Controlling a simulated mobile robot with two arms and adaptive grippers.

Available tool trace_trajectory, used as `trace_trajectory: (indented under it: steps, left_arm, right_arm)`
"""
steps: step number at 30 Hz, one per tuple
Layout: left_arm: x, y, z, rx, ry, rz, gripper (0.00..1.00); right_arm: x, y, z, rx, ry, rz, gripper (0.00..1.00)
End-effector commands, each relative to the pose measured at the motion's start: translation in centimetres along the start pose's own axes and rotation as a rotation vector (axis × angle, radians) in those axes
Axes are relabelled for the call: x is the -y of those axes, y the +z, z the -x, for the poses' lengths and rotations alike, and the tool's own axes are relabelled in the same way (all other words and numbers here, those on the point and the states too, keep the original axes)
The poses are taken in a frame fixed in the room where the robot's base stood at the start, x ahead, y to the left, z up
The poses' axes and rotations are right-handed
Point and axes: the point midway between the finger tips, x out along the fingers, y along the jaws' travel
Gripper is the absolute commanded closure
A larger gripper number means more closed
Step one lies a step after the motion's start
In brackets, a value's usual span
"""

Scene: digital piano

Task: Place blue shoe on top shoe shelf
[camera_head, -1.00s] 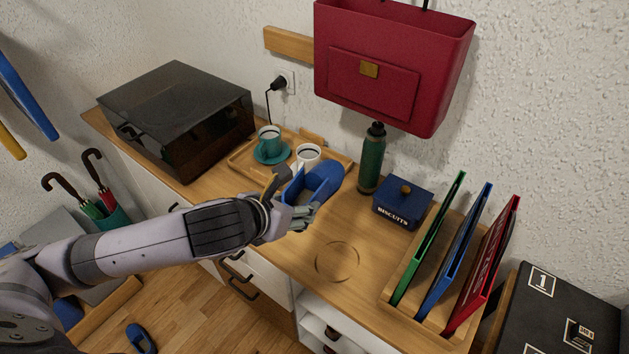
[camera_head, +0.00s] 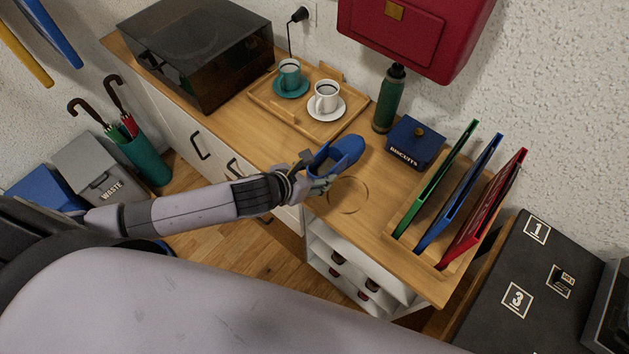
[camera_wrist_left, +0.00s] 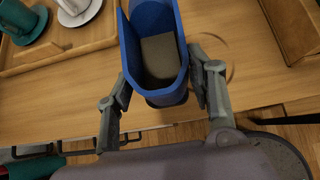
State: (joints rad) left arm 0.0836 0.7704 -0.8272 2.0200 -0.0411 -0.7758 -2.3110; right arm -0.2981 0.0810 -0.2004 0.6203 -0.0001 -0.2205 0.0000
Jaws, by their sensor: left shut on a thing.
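The blue shoe (camera_head: 338,157) is held above the wooden counter in the head view, near a ring mark on the wood. My left gripper (camera_head: 318,178) is shut on its heel end. In the left wrist view the shoe (camera_wrist_left: 137,30) sits between the two fingers of the left gripper (camera_wrist_left: 158,88), its opening and grey insole facing the camera. The shoe shelf (camera_head: 350,262) is the white open unit under the counter's right part, with several dark shoes partly visible inside. Its upper boards are partly hidden by the counter top. My right gripper is not in view.
A wooden tray (camera_head: 263,94) with two cups stands behind the shoe. A green bottle (camera_head: 388,100), a blue biscuit tin (camera_head: 414,143) and a folder rack (camera_head: 400,240) stand to the right. Bins and an umbrella stand (camera_head: 146,157) are at left. Floor before the shelf shows free.

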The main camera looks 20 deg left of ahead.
Motion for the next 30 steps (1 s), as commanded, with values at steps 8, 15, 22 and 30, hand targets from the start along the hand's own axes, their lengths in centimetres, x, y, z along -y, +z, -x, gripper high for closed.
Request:
trace_trajectory:
  steps: [8,15,22,30]
  left_arm:
    - [0.0,-2.2,-1.9,0.000,0.000,0.002,0.73]
    - [0.0,-3.8,-3.3,0.004,0.000,0.001,0.73]
    - [0.0,-3.8,-3.3,0.004,0.000,0.000,0.73]
    - [0.0,-4.0,-3.5,0.002,0.000,-0.001,0.39]
  right_arm:
    - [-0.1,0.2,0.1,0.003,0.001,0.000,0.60]
    - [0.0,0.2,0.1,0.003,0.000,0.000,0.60]
    - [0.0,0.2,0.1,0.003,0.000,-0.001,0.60]
    - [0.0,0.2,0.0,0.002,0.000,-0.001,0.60]
